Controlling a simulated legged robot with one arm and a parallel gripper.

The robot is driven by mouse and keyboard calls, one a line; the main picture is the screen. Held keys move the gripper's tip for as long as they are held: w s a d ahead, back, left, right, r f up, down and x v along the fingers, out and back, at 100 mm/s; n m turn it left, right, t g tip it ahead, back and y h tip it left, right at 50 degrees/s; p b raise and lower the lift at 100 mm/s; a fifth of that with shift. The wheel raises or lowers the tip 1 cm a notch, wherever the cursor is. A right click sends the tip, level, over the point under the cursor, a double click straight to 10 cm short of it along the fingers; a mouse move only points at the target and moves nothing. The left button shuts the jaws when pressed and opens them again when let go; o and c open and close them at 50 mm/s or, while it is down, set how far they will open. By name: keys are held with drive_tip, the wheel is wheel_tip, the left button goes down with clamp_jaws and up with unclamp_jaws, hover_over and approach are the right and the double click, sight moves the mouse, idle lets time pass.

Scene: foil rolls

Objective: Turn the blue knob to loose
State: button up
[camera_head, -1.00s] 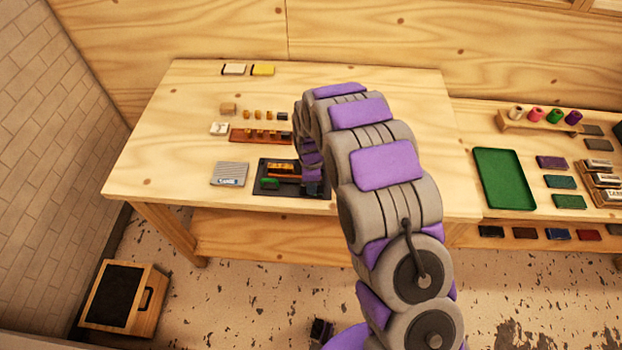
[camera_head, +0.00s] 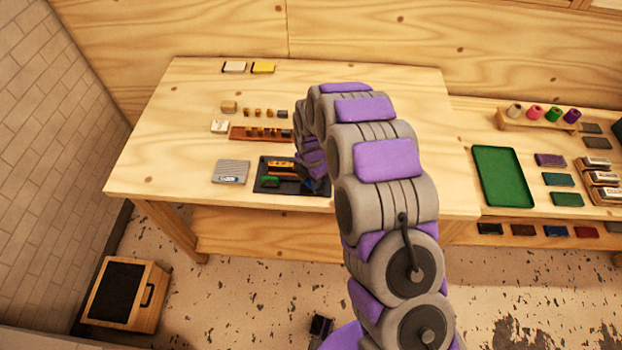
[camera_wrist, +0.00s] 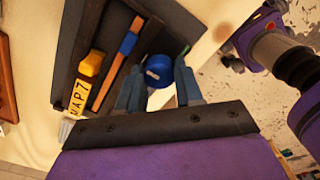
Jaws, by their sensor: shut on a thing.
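The blue knob (camera_wrist: 158,72) shows in the wrist view, at the edge of a black fixture (camera_wrist: 68,35). My gripper (camera_wrist: 159,82) has one finger on each side of the knob and is shut on it. Its fingers hide part of the knob's sides. I cannot read any mark for loose. In the head view the black fixture (camera_head: 262,187) lies near the table's front edge, and my arm covers its right end and the knob.
A yellow block (camera_wrist: 91,63) and an orange-and-blue bar (camera_wrist: 129,40) lie in the fixture beside the knob. A grey block (camera_head: 231,172) lies left of it, and a brown rack (camera_head: 240,133) with small pieces lies behind. A green tray (camera_head: 502,178) is at the right.

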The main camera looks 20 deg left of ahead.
drive_tip(key=shift+w+a+r, duration=0.1)
drive_tip(key=shift+w+r, duration=0.05)
drive_tip(key=shift+w, duration=0.05)
idle(0.3)
drive_tip(key=o, duration=1)
drive_tip(key=shift+o, duration=0.2)
drive_tip(key=shift+s, duration=0.1)
wheel_tip(320, 180, up, 17)
drive_tip(key=p, duration=0.1)
